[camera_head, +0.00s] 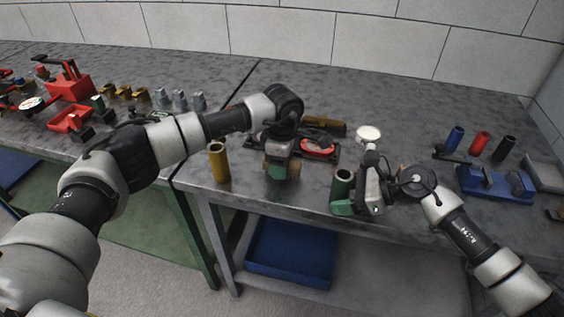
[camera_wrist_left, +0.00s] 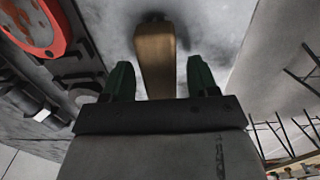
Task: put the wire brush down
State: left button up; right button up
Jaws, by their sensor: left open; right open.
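In the left wrist view, the wooden handle of the wire brush (camera_wrist_left: 155,58) lies between the two green fingers of my left gripper (camera_wrist_left: 160,80). There are visible gaps on both sides, so the jaws are open around it. Its far end is dark and blurred against the grey surface. In the head view my left gripper (camera_head: 281,168) points down at the front part of the right-hand bench, and hides most of the brush.
A yellow cylinder (camera_head: 219,162) stands left of my left gripper. A red-topped device (camera_head: 318,147) lies behind it, with a white round dish (camera_head: 368,133) nearby. A blue holder (camera_head: 496,182) and several coloured cylinders stand at right. The bench middle behind the dish is clear.

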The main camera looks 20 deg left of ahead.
pick_arm(q)
notch_tip(320, 180, up, 12)
dwell(0.4)
jog(key=shift+o, duration=0.5)
jog(key=a+h, duration=0.1)
jog(key=a+f+h, duration=0.1)
jog(key=h, duration=0.1)
jog(key=a+f+h, duration=0.1)
jog(key=a, duration=0.1)
jog(key=shift+w+a, duration=0.1)
jog(key=shift+h, duration=0.3)
jog(key=x, duration=0.5)
jog(key=shift+x, duration=3.05)
jog(key=shift+a+f, duration=0.1)
jog(key=shift+f, duration=0.2)
